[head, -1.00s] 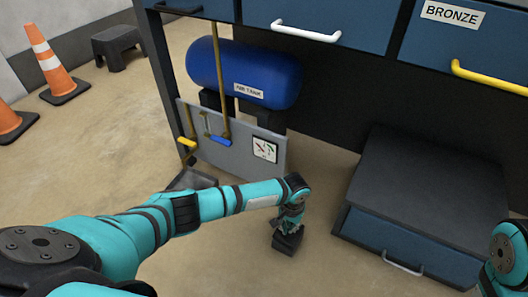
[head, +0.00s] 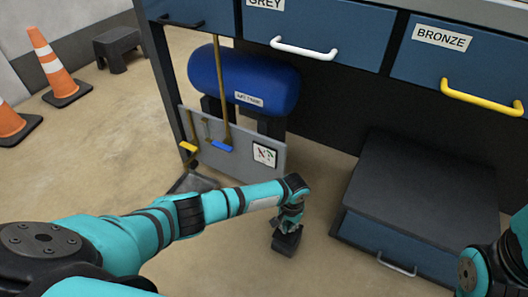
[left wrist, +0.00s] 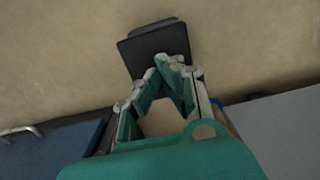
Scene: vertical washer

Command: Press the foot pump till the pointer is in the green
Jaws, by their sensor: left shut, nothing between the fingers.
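The foot pump's dark pedal (head: 286,245) is on the floor in front of the grey panel. It also shows in the left wrist view as a dark block (left wrist: 153,47). My left gripper (head: 290,226) points down at the pedal, shut and empty. Its fingertips (left wrist: 168,62) overlap the pedal's near edge in the left wrist view; I cannot tell whether they touch it. The gauge (head: 265,155), a white square with red and green marks, is on the panel. Its pointer is too small to read. My right arm shows at the lower right, with its gripper outside the frame.
A blue air tank (head: 243,78) stands behind the grey panel (head: 232,160) with its yellow and blue levers. A dark box with a blue drawer (head: 385,245) is to the right. Blue drawers (head: 350,55) overhang above. Cones (head: 55,65) and a stool (head: 122,48) stand at the left.

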